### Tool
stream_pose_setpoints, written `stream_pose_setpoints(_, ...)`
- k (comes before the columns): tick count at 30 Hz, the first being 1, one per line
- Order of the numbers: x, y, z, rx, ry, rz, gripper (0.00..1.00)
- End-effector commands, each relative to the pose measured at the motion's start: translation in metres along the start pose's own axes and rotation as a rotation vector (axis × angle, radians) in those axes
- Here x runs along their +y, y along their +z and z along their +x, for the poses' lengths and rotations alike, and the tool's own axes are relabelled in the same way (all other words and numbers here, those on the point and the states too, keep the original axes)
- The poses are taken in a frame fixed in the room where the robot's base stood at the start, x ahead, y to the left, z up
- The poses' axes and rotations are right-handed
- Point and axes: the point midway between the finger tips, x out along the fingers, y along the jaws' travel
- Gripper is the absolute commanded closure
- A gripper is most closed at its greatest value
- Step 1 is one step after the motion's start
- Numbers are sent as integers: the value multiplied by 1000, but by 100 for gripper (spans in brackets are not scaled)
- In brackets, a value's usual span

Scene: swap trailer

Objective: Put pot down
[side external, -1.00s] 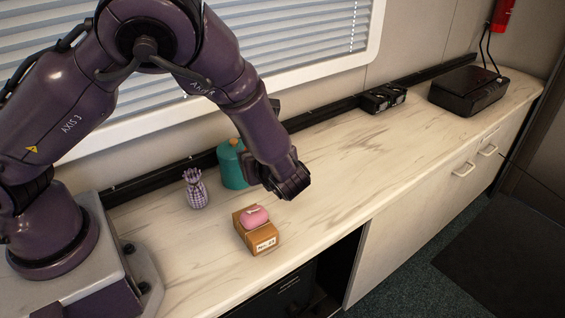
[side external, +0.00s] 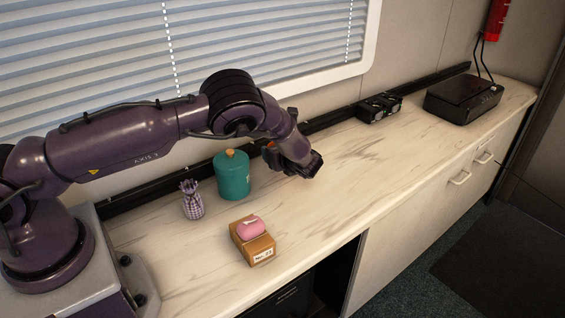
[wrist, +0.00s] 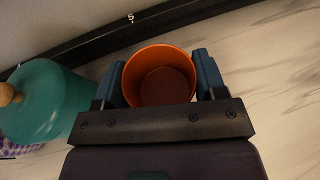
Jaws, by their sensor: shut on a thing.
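The pot (wrist: 163,78) is an orange, round, open-topped vessel with a dark brown inside. It sits between the two blue fingers of my gripper (wrist: 160,85) in the wrist view, and my gripper is shut on it. In the side external view my gripper (side external: 290,163) is low over the counter, right of the teal canister. I cannot tell whether the pot's base touches the counter.
A teal canister (side external: 232,176) with a wooden knob, also in the wrist view (wrist: 45,100), stands just left of my gripper. A checkered vase-like item (side external: 192,201) and a brown box (side external: 256,250) with a pink item (side external: 251,226) stand nearer. The counter (side external: 370,165) to the right is clear.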

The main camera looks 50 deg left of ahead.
Motion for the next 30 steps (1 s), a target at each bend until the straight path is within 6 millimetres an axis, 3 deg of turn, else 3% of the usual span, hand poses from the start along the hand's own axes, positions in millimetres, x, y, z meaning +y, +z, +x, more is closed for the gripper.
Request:
stream_pose_setpoints(8, -12, -14, 13, 0, 0, -2, 58)
stream_pose_setpoints(14, -11, -38, 22, -1, 0, -1, 58)
stream_pose_setpoints(26, -11, -43, 24, -1, -1, -2, 58)
stream_pose_setpoints(27, -11, -43, 24, 0, -1, -2, 31)
stream_pose_setpoints(30, -11, -43, 24, 0, -1, -2, 10)
